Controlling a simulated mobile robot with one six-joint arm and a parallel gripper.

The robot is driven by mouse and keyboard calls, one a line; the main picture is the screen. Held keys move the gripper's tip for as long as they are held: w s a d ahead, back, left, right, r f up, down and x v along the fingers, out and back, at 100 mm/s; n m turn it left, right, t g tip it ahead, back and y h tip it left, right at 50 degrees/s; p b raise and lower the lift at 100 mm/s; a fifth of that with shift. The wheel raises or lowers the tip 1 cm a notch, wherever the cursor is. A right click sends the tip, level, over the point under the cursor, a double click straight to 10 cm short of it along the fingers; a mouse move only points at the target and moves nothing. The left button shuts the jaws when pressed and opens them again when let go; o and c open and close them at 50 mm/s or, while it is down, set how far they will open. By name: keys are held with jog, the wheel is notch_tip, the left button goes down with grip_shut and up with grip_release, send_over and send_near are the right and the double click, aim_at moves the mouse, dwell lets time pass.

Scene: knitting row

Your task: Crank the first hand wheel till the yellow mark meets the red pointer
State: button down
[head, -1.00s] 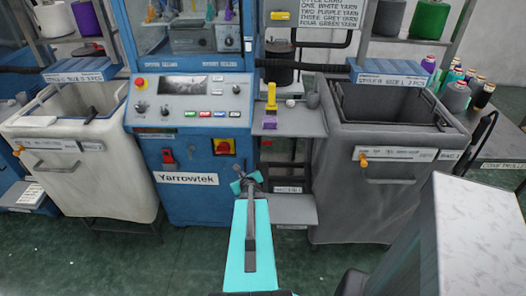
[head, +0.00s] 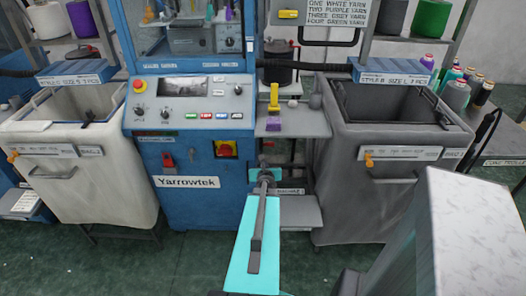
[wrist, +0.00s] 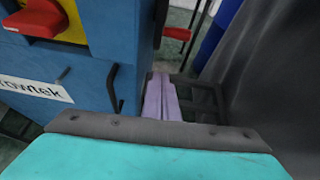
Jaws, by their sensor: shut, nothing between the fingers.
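The blue Yarrowtek machine (head: 190,205) stands straight ahead. My gripper (head: 266,172) is low in front of its right edge in the head view, with its tips hard to make out. In the wrist view two lilac fingers of my gripper (wrist: 161,82) lie together, shut and empty, pointing past the machine's side. A red grip (wrist: 177,33) on a dark part shows just beyond them, beside the machine's side; I cannot tell whether it belongs to the hand wheel. I cannot make out the wheel's rim, the yellow mark or the red pointer.
A pale bin (head: 70,185) stands left of the machine and a dark grey bin (head: 360,210) right of it. A small shelf (head: 298,122) with a yellow and purple item is above my gripper. A red switch on a yellow plate (head: 227,149) is on the machine front.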

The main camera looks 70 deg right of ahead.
jog(key=shift+s+d+r+m, duration=0.2)
jog(key=shift+d+m, duration=0.15)
jog(key=shift+m, duration=0.05)
jog(key=shift+w+d, duration=0.1)
jog(key=w+d+p, duration=0.3)
jog(key=d, duration=0.5)
jog(key=shift+w+d+f+p, duration=0.15)
jog(key=shift+d+f+p, duration=0.05)
jog(key=shift+d+p, duration=0.1)
dwell(1.1)
jog(key=shift+r, duration=0.1)
dwell(0.4)
